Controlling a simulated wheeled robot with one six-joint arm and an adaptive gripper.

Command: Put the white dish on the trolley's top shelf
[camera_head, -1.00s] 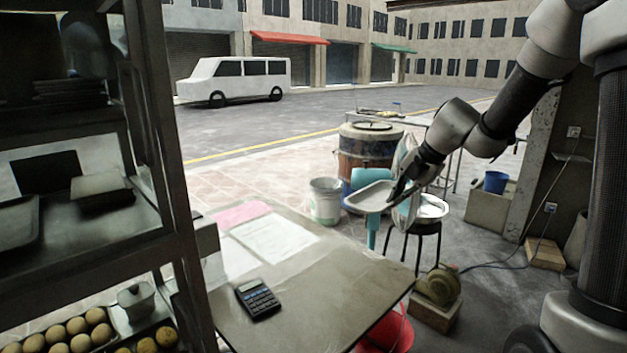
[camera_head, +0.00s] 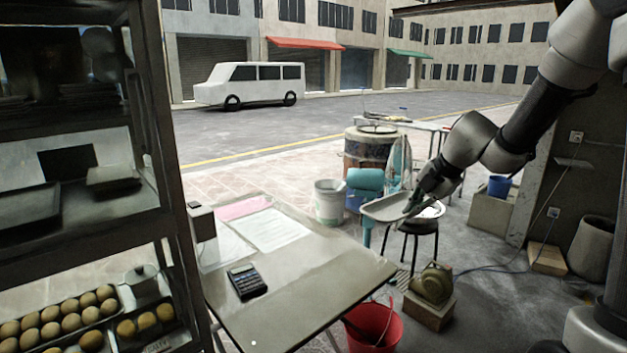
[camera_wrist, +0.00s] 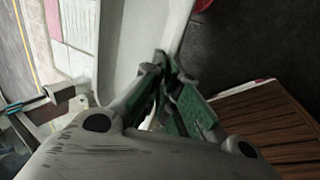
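The white dish (camera_head: 384,209) is a shallow pale tray with a raised rim, held in the air right of the table. My gripper (camera_head: 413,200) is at its right edge. In the wrist view the fingers of my gripper (camera_wrist: 166,72) close on the rim of the dish (camera_wrist: 135,40), which lies beyond them. The dish looks about level and empty. A shelved frame (camera_head: 160,110) stands close at the left; I cannot tell whether it is the trolley.
A table (camera_head: 300,285) holds a calculator (camera_head: 247,282) and papers (camera_head: 270,230). Behind the dish are a teal roll (camera_head: 365,180), a barrel oven (camera_head: 365,150) and a black stool (camera_head: 420,228). A red bucket (camera_head: 375,328) and a block (camera_head: 430,308) stand on the floor.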

